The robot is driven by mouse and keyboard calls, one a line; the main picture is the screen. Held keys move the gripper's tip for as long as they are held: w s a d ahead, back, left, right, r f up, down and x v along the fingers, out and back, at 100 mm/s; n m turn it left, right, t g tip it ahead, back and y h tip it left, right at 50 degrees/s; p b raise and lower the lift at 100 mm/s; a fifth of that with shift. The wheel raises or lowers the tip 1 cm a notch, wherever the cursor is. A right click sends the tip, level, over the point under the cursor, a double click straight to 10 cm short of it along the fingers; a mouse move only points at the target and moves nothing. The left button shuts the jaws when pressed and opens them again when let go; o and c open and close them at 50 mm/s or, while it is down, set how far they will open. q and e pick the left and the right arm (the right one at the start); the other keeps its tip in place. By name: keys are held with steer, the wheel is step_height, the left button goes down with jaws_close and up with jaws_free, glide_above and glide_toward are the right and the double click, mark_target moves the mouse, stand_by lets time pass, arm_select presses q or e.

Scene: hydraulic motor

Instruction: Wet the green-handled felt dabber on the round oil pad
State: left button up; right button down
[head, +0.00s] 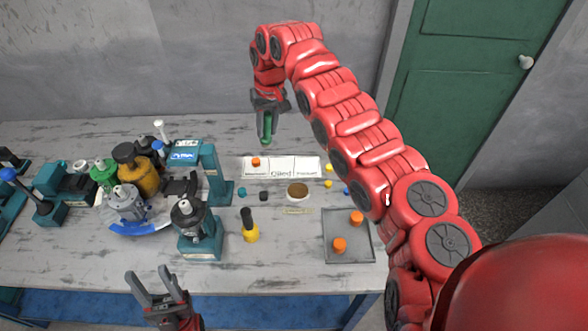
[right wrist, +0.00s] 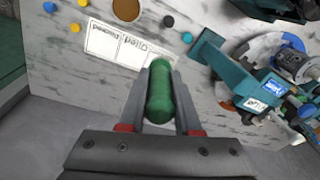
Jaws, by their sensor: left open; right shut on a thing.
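My right gripper (head: 267,112) is shut on the green-handled felt dabber (head: 266,129), high over the back of the table behind the white card. In the right wrist view the green handle (right wrist: 160,92) sits between the two fingers. The felt tip cannot be made out in either view. The round oil pad (head: 298,190), a brown disc with a pale rim, lies mid-table in front of the card, apart from the dabber. The pad also shows at the top of the right wrist view (right wrist: 127,9). My left gripper (head: 155,287) is open and empty at the front edge.
A white labelled card (head: 282,174) bears an orange plug (head: 256,162). Small blue, yellow, black and teal pieces lie around the pad. A grey tray (head: 347,225) holds two orange plugs. A yellow bottle (head: 250,228) and teal fixtures (head: 201,233) stand left of the pad.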

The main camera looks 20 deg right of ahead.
steer(key=shift+s+d+f+m+t+y+b, duration=0.1)
steer(key=shift+s+d+f+m+t+b, duration=0.25)
steer(key=shift+s+d+f+m+t, duration=1.65)
steer(key=shift+s+d+f+m+g+y+b, duration=0.1)
steer(key=shift+s+d+f+m+b, duration=0.45)
steer(key=shift+f, duration=3.1)
steer(key=shift+s+d+f+m+t+y+b, duration=0.15)
steer(key=shift+s+d+f+m+t, duration=1.1)
steer(key=shift+f, duration=1.55)
steer(key=shift+s+d+f+g+b, duration=0.25)
steer(key=shift+s+f+b, duration=0.15)
steer(key=shift+f+b, duration=0.25)
steer(key=shift+r+p, duration=0.85)
steer(key=shift+r, duration=0.4)
step_height(320, 180, up, 4)
steer(key=shift+r+p, duration=0.2)
steer(key=shift+p, duration=0.9)
